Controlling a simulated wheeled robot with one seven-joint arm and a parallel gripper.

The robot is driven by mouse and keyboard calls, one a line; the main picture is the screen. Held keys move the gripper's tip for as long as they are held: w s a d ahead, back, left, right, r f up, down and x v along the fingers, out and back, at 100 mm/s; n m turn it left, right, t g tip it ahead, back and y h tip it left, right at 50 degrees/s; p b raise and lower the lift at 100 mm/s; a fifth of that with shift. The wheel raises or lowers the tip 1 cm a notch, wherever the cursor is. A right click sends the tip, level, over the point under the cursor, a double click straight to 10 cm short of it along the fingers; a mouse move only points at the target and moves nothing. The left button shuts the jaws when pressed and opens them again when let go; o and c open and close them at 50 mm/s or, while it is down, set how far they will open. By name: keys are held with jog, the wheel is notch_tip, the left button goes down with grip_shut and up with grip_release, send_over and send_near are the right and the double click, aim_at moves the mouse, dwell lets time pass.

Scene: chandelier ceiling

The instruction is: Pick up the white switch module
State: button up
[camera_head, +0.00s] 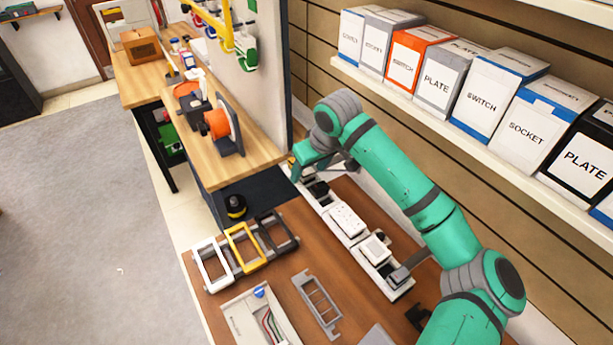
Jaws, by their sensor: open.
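A row of modules lies on a long white tray (329,213) along the back of the brown table. In it are a black module (318,188), a longer white module (347,219) with small dark marks, a smaller white module (376,247) and a grey one (399,275). The smaller white one looks like a switch, but its face is too small to be sure. My gripper (312,174) is over the far end of the tray, near the black module and away from both white ones. It is open; its fingertips are partly hidden by my arm.
White, yellow and black frames (243,248) stand on a rack at the table's left. A grey bracket (318,303) and a white wired box (258,317) lie in front. Labelled boxes (478,92) fill the wall shelf. A wooden bench (240,156) stands beyond.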

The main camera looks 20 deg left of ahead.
aim_at(308, 173)
jog(key=shift+s, duration=0.1)
jog(key=shift+c, duration=0.6)
jog(key=c, duration=1)
jog(key=shift+r, duration=0.5)
notch_tip(308, 173, up, 2)
jog(key=shift+s+a+r, duration=0.1)
jog(key=shift+r, duration=0.15)
jog(key=s+r, duration=0.9)
jog(key=s, duration=0.4)
jog(key=shift+s+d+r, duration=0.25)
jog(key=shift+s+d, duration=0.05)
jog(key=shift+s, duration=0.05)
